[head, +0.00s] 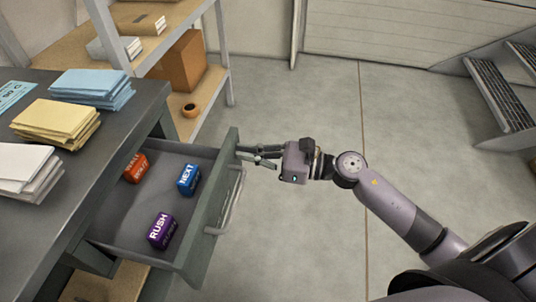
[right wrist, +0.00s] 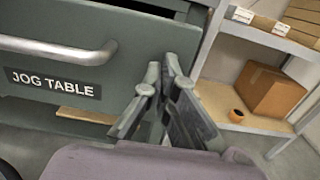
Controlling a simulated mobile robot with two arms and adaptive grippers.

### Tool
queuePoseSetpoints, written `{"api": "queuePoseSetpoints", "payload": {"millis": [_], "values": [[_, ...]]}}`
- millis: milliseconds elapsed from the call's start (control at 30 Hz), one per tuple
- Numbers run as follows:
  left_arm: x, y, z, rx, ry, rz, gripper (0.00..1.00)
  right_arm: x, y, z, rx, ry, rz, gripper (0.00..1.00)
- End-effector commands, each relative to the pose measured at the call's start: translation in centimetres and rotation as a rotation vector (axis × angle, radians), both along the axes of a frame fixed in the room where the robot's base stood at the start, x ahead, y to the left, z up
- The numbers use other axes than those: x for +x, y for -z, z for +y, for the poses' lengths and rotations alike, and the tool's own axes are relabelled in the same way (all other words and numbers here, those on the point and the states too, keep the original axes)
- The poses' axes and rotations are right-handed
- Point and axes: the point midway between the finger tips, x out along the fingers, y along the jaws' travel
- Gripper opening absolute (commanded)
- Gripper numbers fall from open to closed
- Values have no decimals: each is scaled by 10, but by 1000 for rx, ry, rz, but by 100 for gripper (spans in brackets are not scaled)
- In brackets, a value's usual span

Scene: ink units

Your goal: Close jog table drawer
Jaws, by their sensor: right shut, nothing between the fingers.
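The jog table drawer (head: 150,206) stands pulled out from the grey table (head: 120,112) in the head view. Inside lie a red block (head: 135,168), a blue block (head: 188,179) and a purple block (head: 161,231). Its front carries a curved bar handle (head: 232,203). In the right wrist view the drawer front (right wrist: 125,78) shows the label "JOG TABLE" (right wrist: 53,84). My right gripper (head: 243,153) is shut and empty at the far end of the drawer front, beside the handle and not around it. Whether the fingertips touch the front is unclear. My left gripper is out of view.
Paper stacks in blue (head: 92,86), yellow (head: 57,121) and white (head: 27,170) lie on the table. A shelf (head: 187,105) with a cardboard box (head: 181,62) stands behind. Steps (head: 500,92) are at the right. The floor before the drawer is clear.

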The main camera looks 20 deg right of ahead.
Motion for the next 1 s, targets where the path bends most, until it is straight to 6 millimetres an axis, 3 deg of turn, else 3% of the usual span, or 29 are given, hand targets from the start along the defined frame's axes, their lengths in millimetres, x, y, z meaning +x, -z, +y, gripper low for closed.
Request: {"api": "queuePoseSetpoints", "payload": {"millis": [67,500,767,1000], "values": [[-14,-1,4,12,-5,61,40,12,-4,17,2,-1,-5,0],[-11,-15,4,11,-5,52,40,71,-2,106,1,-1,-2,0],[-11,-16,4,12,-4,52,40,91,-1,135,1,-1,-1,0],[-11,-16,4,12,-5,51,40,97,0,144,0,0,0,0]]}}
